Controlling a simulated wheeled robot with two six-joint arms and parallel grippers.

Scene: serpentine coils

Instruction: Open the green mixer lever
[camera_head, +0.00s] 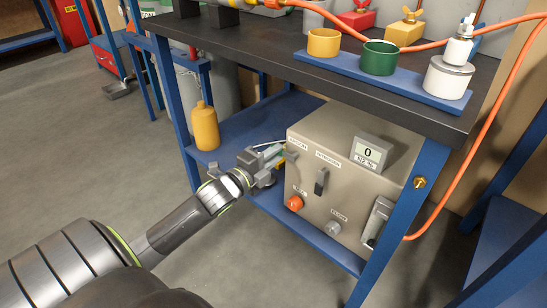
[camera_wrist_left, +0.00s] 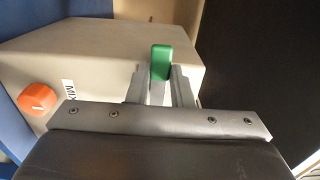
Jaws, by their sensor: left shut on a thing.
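The beige mixer box (camera_head: 318,201) stands on the blue lower shelf of the bench. The green lever (camera_wrist_left: 161,62) shows in the left wrist view as a green-capped handle in front of the box, between my fingers. My left gripper (camera_wrist_left: 159,80) is shut on it. In the head view my left gripper (camera_head: 272,160) is at the left edge of the box front, and only a bit of green shows at its fingers. The lever's lower part is hidden by the fingers. My right gripper is in neither view.
A yellow bottle (camera_head: 205,127) stands left on the shelf. A blue bench leg (camera_head: 400,235) stands at the right.

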